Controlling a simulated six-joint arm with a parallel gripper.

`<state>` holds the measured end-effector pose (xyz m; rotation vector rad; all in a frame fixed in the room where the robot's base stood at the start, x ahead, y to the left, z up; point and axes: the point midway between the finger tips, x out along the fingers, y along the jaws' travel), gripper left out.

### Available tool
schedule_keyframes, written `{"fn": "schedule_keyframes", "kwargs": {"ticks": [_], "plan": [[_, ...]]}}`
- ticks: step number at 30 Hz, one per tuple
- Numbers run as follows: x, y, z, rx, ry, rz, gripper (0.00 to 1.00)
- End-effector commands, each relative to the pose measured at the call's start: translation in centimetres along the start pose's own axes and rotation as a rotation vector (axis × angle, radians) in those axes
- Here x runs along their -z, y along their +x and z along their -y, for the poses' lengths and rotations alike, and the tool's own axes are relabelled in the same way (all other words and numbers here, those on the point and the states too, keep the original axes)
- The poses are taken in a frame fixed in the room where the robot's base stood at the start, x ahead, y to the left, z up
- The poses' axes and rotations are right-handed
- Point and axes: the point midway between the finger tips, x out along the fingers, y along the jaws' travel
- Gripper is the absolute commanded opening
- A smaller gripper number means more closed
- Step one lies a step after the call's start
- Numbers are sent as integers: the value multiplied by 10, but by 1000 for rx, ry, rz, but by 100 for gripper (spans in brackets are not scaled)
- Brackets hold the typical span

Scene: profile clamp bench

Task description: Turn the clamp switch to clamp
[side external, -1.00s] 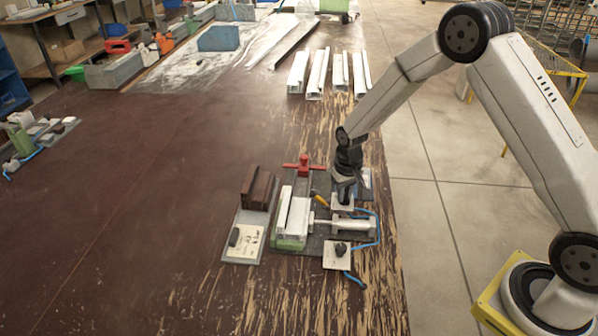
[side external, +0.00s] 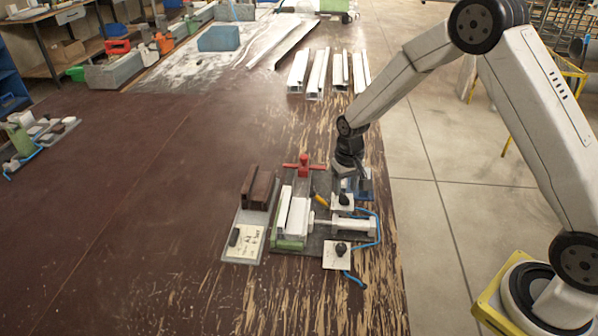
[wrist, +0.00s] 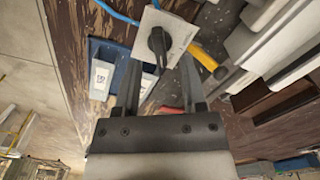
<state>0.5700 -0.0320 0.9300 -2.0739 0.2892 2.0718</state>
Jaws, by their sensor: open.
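A white square plate with a black switch knob (wrist: 157,41) lies beyond my gripper in the wrist view. Its pointer extends toward the lower edge of that picture; no position label is readable. My gripper (wrist: 160,82) is open, its two dark fingers apart, with the plate and knob ahead of the gap. In the side view my gripper (side external: 349,186) hangs just behind this plate (side external: 342,201). A second white plate with a black knob (side external: 340,249) sits at the front. Between them lies the clamp's pale cylinder (side external: 347,226), its rod toward the white profile (side external: 298,218).
A red T-handle (side external: 303,166) is behind the clamp, and brown blocks (side external: 257,188) lie left. Blue hoses loop at right.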

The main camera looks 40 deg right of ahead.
Motion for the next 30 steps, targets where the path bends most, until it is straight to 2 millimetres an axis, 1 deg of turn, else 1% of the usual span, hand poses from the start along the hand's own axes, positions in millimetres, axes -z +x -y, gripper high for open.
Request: {"fn": "schedule_keyframes", "kwargs": {"ticks": [1,6,12,16,26,30], "plan": [[1,-7,0,1,0,-3,53],[0,-28,0,0,1,-2,53],[0,-46,0,0,1,-1,53],[0,-51,0,0,1,0,53],[0,-52,0,0,1,0,53],[-4,-54,0,1,-6,-6,53]]}}
